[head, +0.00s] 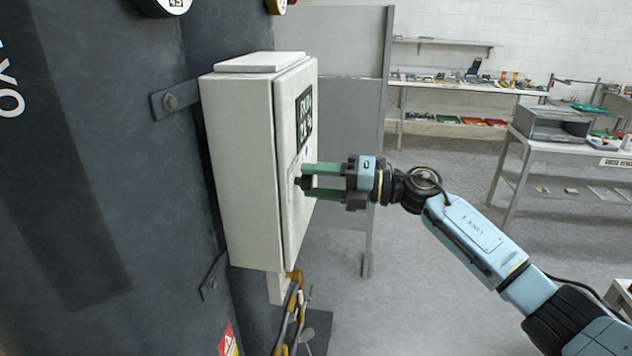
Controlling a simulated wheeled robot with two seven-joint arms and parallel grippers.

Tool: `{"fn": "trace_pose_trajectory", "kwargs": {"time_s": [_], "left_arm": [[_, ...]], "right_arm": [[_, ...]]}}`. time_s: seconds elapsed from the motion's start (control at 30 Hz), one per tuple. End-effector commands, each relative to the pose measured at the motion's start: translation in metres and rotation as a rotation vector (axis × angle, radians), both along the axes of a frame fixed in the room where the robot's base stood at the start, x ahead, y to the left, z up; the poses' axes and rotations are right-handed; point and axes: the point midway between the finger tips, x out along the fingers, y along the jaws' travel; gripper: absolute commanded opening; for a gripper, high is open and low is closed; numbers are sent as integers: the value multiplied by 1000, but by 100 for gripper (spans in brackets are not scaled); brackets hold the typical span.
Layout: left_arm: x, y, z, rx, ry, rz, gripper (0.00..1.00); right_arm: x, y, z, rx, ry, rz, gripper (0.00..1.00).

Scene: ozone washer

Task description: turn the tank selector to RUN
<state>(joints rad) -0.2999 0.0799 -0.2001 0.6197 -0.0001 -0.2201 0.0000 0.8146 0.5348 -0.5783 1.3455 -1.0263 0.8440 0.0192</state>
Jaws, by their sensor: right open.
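A pale grey control box (240,165) is fixed to the dark tank wall at the left, its door facing right. A small black selector knob (303,182) stands out from the door. A dark label with light lettering (304,118) is above it; I cannot read which way the knob points. My right gripper (312,181) comes in from the right with its green fingers apart, one above and one below the knob. The fingertips are at the door face, around the knob; I cannot tell whether they touch it. My left gripper is not in view.
The dark tank (90,170) fills the left side. Cables (291,310) hang below the box. A grey partition panel (352,110) stands behind it. Shelves and benches (560,145) are at the back right. The floor between is clear.

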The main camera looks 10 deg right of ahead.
Motion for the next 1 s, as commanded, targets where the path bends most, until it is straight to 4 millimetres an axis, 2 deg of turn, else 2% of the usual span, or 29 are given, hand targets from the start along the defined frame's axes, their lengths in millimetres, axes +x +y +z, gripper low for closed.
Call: {"fn": "trace_pose_trajectory", "kwargs": {"time_s": [0.17, 0.4, 0.6, 0.77, 1.0], "left_arm": [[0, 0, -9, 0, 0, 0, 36], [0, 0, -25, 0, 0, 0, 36], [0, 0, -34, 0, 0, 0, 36], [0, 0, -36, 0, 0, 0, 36], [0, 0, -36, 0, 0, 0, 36]], "right_arm": [[-10, -26, -3, -4, 1, -3, 52], [-32, -77, -4, -4, 2, -4, 52], [-45, -108, -3, -2, 2, -2, 52], [-50, -119, -1, -1, 2, -2, 52], [-51, -120, 0, 0, 1, 0, 52]]}}
